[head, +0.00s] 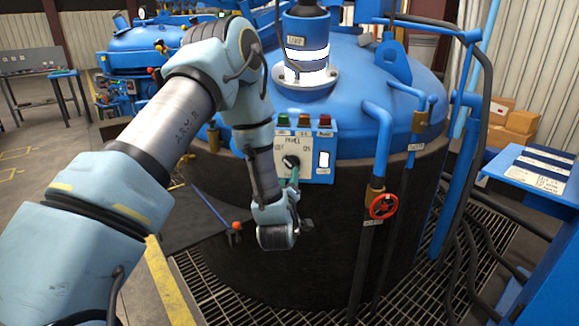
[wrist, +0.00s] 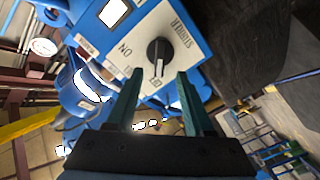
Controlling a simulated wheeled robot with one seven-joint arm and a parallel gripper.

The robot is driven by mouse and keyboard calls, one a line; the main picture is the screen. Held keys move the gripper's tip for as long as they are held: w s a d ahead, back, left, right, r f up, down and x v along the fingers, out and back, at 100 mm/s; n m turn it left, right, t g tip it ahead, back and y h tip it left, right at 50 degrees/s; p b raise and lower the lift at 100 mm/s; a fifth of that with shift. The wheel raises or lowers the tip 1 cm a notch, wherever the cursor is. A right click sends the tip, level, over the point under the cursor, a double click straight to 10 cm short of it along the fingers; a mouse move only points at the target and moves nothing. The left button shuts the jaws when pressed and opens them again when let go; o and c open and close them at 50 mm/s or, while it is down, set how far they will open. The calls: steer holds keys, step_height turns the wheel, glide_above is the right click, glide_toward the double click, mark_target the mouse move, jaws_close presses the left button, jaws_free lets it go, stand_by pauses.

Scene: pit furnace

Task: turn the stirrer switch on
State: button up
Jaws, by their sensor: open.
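The stirrer switch is a black rotary knob (wrist: 159,52) on a white plate marked STIRRER, ON and OFF in the wrist view. Its white mark appears to point toward OFF. In the head view the knob (head: 291,161) shows on the front of the blue control box (head: 320,133), with OFF at left and ON at right. My gripper (wrist: 160,73) is open, its two teal fingers apart on either side of the OFF side of the knob. I cannot tell whether they touch it. In the head view my gripper (head: 294,176) is just below the knob, partly hidden by my wrist.
A red valve wheel (head: 383,206) on a blue pipe (head: 380,150) stands to the right. Below is floor grating (head: 215,290).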

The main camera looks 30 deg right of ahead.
mark_target(291, 166)
steer(key=p+x, duration=0.1)
steer(key=x, duration=0.6)
steer(key=shift+p, duration=0.35)
steer(key=shift+c, duration=0.4)
jaws_close()
